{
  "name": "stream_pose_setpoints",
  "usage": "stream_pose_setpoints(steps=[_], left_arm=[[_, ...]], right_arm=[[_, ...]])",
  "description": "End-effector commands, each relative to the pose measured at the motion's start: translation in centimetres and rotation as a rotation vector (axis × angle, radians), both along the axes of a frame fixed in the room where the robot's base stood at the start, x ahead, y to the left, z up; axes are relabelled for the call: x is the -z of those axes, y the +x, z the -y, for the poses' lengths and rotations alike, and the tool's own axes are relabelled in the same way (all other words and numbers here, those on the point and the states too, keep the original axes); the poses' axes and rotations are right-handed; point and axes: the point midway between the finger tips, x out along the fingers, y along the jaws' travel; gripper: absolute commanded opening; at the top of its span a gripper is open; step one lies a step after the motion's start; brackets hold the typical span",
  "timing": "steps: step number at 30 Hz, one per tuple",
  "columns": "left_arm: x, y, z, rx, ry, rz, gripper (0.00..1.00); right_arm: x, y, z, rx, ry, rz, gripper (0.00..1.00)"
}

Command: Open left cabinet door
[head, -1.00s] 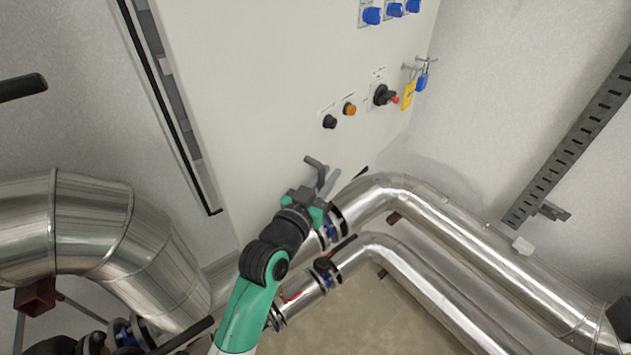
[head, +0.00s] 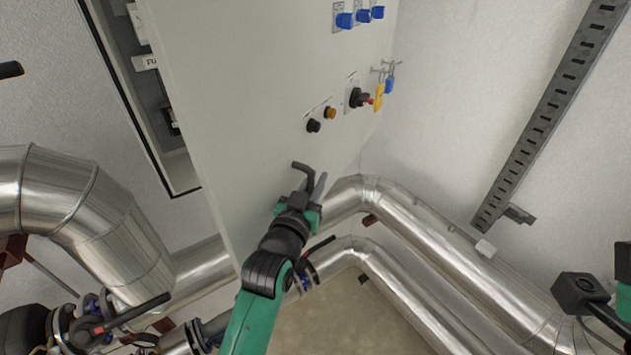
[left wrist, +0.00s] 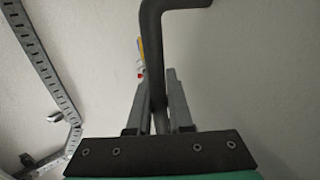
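The left cabinet door (head: 235,95) is a large pale panel, swung partly open. A dark gap with the cabinet's inside (head: 150,90) shows along its left side. A black bent door handle (head: 303,168) stands out from its lower part; it also shows in the left wrist view (left wrist: 152,45). My left gripper (head: 312,186) is at this handle. In the left wrist view its two grey fingers (left wrist: 167,95) are on either side of the handle's shaft, close against it. My right gripper cannot be made out; only a green arm part shows at the right edge.
Blue sockets (head: 362,16), an orange button (head: 330,112), a black rotary switch (head: 358,97) and a padlock with yellow tag (head: 379,97) are on the panel. Shiny pipes (head: 420,240) run below and right. A large pipe (head: 75,215) bends at left. A slotted rail (head: 550,115) is on the wall.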

Motion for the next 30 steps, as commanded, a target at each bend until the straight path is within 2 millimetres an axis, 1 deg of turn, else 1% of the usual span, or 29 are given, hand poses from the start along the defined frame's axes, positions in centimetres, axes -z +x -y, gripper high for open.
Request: stream_pose_setpoints(steps=[1, 2, 3, 12, 17, 20, 30], left_arm=[[0.3, 0.0, 0.0, 0.001, 0.002, -0.006, 0.24], [0.2, 0.0, 0.0, 0.001, 0.002, -0.006, 0.29], [0.2, 0.0, 0.0, 0.001, 0.001, -0.005, 0.30], [0.0, -0.1, 0.0, 0.001, 0.000, -0.001, 0.30], [0.0, -1.1, -0.3, 0.001, 0.001, 0.000, 0.30], [0.0, -2.4, -0.6, 0.001, 0.001, 0.001, 0.30], [0.2, -8.7, -2.4, 0.001, 0.000, -0.001, 0.30]], right_arm=[[0.0, 0.0, 0.0, 0.000, 0.000, 0.000, 0.50], [0.0, 0.0, 0.0, 0.000, 0.000, 0.000, 0.50], [0.0, 0.0, 0.0, 0.000, 0.000, 0.000, 0.50], [0.0, 0.0, 0.0, 0.001, 0.000, 0.000, 0.50], [-0.1, 0.0, 0.0, 0.001, 0.000, 0.000, 0.50], [-0.1, 0.0, 0.0, 0.001, -0.001, 0.000, 0.50], [0.2, 0.0, 0.0, 0.001, 0.000, 0.000, 0.50]])
